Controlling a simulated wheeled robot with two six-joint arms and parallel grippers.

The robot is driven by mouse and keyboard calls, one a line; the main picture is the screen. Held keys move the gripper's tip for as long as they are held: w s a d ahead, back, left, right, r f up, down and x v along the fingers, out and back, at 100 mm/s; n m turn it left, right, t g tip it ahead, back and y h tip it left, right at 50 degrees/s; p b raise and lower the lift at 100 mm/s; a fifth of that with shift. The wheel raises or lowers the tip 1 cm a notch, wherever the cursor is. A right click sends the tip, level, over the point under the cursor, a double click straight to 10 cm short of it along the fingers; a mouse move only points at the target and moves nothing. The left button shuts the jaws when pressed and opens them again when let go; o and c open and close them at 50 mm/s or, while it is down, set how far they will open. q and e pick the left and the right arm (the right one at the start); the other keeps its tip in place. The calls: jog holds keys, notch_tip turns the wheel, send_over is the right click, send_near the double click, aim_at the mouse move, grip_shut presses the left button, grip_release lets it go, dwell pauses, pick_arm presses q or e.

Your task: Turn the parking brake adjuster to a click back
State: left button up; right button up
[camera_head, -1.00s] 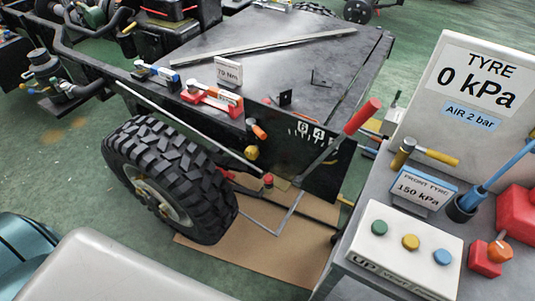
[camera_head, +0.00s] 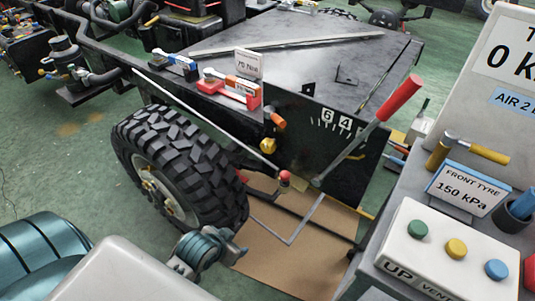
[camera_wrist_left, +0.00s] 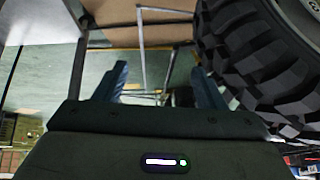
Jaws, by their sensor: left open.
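The chassis side panel carries a long lever with a red grip (camera_head: 401,98) beside a numbered scale (camera_head: 330,117) showing 6 and 4. A small red-topped knob (camera_head: 284,176) sits at the lower end of a long rod (camera_head: 208,122). An orange knob (camera_head: 275,119) and a yellow knob (camera_head: 268,145) are on the panel's edge. I cannot tell from a label which part is the adjuster. My left gripper (camera_head: 233,243) is low beside the front tyre, open and empty, apart from the knobs. Its two fingers (camera_wrist_left: 160,88) show spread in the left wrist view. My right gripper is out of view.
The black tyre (camera_head: 180,165) stands close behind my left gripper and fills the upper right of the wrist view. A bent rod (camera_head: 300,225) crosses above the cardboard sheet (camera_head: 275,262). A grey bench with a button box (camera_head: 440,245) stands at right.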

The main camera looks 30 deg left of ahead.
pick_arm(q)
jog(key=w+a+r+m+t+h, duration=0.1)
jog(key=w+r+t, duration=0.2)
jog(key=w, duration=0.3)
jog(key=w+r+m+t+h, duration=0.1)
jog(key=w+r+t, duration=0.2)
jog(key=w, duration=0.2)
jog(key=t+b, duration=0.1)
jog(key=t, duration=0.4)
send_near(265, 150)
jog(key=w, duration=0.1)
jog(key=shift+h, duration=0.3)
jog(key=w+b, duration=0.1)
jog(key=w, duration=0.2)
jog(key=w+b, duration=0.1)
jog(key=w, duration=0.2)
jog(key=w+d+b, duration=0.1)
jog(key=w, duration=0.2)
jog(key=shift+w, duration=0.1)
jog(key=shift+w+d, duration=0.15)
jog(key=shift+w, duration=0.3)
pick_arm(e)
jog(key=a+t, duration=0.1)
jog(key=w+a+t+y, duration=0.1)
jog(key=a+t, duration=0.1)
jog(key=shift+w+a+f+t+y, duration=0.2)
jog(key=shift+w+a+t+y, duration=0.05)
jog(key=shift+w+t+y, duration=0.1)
pick_arm(q)
jog(key=c, duration=1)
